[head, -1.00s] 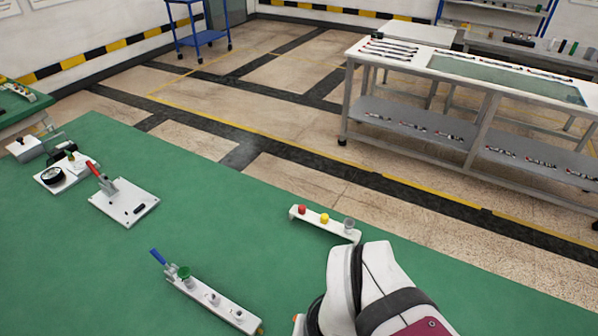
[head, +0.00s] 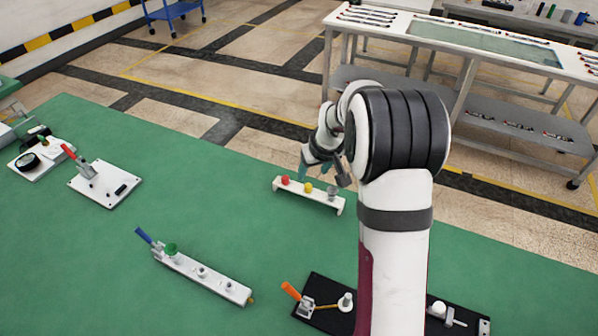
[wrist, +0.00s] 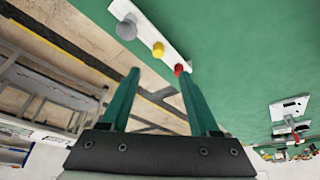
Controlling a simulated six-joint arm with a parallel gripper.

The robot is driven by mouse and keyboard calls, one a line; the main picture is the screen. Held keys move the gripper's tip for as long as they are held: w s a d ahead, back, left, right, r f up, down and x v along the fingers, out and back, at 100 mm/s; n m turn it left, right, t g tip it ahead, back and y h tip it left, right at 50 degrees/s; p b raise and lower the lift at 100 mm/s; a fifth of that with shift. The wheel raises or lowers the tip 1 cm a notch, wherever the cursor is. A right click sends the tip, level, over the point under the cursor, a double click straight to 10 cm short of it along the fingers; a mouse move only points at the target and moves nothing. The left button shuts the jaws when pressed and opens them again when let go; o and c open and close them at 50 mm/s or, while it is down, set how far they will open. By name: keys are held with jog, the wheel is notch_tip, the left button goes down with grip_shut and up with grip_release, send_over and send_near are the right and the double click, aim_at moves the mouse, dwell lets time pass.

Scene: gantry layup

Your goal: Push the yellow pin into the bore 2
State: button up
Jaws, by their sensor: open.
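The yellow pin (head: 308,187) stands in a white rack (head: 338,207) between a red pin (head: 285,180) and a grey pin (head: 332,192). The yellow pin also shows in the wrist view (wrist: 158,49), ahead of the gap between my fingers. My gripper (wrist: 158,72) is open and empty, with teal fingers; in the head view it is just behind and above the rack, partly hidden by my arm. A white bar fixture (head: 215,280) with a blue lever holds a green pin (head: 170,248) at its lever end and has further bore positions along it. I cannot read which is bore 2.
A white plate with a red-handled clamp (head: 100,188) lies at left on the green table (head: 130,280). A black base with an orange-handled clamp (head: 318,318) is at the front, partly hidden by my arm. The table between rack and bar is clear.

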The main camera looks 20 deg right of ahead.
aim_at(309, 186)
jog(key=x, duration=1)
jog(key=shift+s+d, duration=0.2)
grip_shut()
